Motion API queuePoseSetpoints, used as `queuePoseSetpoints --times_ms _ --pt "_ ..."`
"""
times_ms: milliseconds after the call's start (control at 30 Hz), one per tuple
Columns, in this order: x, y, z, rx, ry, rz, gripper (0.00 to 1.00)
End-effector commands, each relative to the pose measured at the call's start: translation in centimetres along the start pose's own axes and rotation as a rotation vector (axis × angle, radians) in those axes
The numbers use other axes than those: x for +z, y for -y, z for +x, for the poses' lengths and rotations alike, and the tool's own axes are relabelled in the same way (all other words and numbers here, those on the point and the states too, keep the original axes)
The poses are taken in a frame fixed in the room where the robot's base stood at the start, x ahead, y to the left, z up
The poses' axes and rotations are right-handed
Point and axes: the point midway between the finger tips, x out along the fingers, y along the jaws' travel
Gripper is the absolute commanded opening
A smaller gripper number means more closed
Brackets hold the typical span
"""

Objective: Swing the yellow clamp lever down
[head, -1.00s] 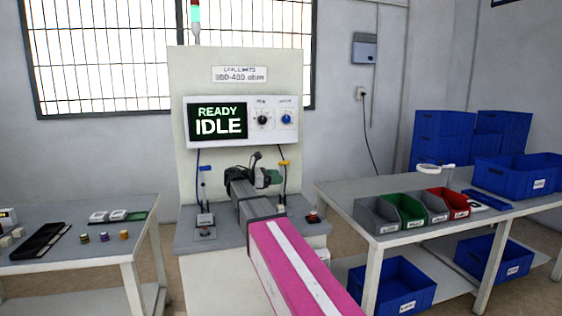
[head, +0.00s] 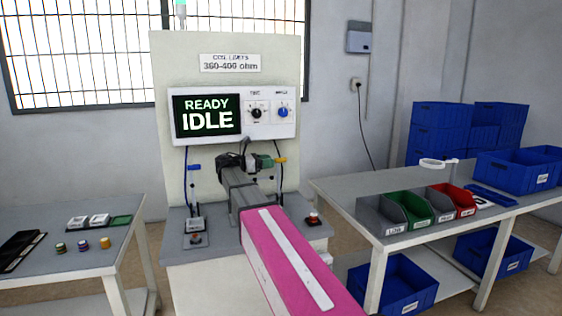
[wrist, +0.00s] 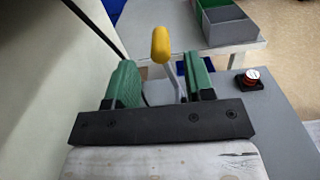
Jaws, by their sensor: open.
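The yellow clamp lever (wrist: 160,44) has a rounded yellow knob on a pale stalk in the wrist view. In the head view its yellow end (head: 280,160) shows beside the dark cable at the right of the test stand. My gripper (wrist: 160,72) has green fingers and is open. The knob appears in the gap between the fingertips, with space on both sides; I cannot tell how far beyond them it lies. In the head view my gripper (head: 262,162) is just left of the yellow end. My arm hides the lever's base and fixture.
The stand's screen (head: 208,115) reads READY IDLE. A blue-handled clamp (head: 194,167) stands at left. A red button (head: 312,219) sits on the bench at right; it also shows in the wrist view (wrist: 252,75). Bins (head: 408,209) stand on the right table.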

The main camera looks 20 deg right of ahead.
Motion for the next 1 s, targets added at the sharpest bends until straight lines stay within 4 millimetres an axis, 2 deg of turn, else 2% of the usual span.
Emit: queuePoseSetpoints --times_ms 300,400,700,733,867,1000 --pt "0.0 0.1 4.7 -0.002 0.0 0.0 0.48" --pt "0.0 0.0 5.7 -0.002 0.0 0.0 0.48" --pt "0.0 0.0 6.1 -0.001 0.0 0.0 0.48" --pt "0.0 0.0 6.1 -0.001 0.0 0.0 0.42" --pt "0.0 0.0 6.1 -0.001 0.0 0.0 0.0" --pt "0.0 0.0 6.1 -0.001 -0.001 0.001 0.0"
